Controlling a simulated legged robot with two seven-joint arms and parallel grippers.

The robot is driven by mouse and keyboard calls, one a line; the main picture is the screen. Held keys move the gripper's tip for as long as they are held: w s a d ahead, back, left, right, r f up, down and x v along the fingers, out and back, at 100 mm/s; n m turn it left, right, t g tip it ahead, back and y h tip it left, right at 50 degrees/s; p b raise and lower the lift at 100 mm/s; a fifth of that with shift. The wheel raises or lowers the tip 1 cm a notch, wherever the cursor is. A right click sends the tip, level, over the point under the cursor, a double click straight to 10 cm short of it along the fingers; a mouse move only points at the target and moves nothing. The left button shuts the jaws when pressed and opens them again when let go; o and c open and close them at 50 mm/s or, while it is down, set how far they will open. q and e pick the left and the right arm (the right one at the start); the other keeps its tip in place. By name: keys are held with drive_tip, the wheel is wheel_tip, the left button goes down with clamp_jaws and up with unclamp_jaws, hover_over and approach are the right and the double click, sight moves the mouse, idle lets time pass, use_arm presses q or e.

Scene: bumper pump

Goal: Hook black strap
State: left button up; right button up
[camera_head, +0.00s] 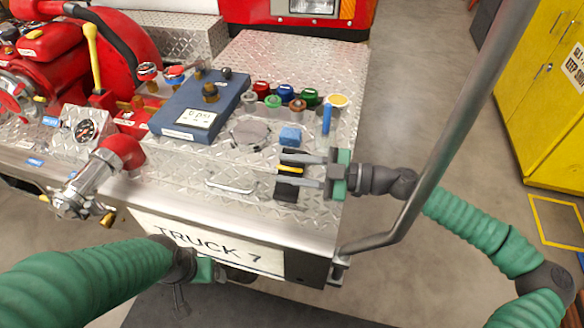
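A small black strap-like piece (287,192) lies on the diamond-plate deck near its right front edge, partly hidden under my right gripper (287,170). The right gripper reaches in from the right, its grey fingers spread apart just over this piece. A yellow strip and dark material show between the fingers; I cannot tell whether they touch it. My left gripper (182,298) hangs low in front of the bumper, below the white "TRUCK 7" sign (200,243). Its fingers are small and dark, and their opening is unclear. No hook for the strap can be made out.
The metal deck (290,70) bears a blue gauge box (203,105), several coloured caps (283,93), a blue block (290,136) and a red pump (60,60). A slanted metal rail (458,110) rises at the right corner. A yellow cabinet (535,110) stands far right.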

drive_tip(key=shift+d, duration=0.4)
drive_tip(key=f+v, duration=0.1)
drive_tip(key=v, duration=1.5)
drive_tip(key=shift+r, duration=0.35)
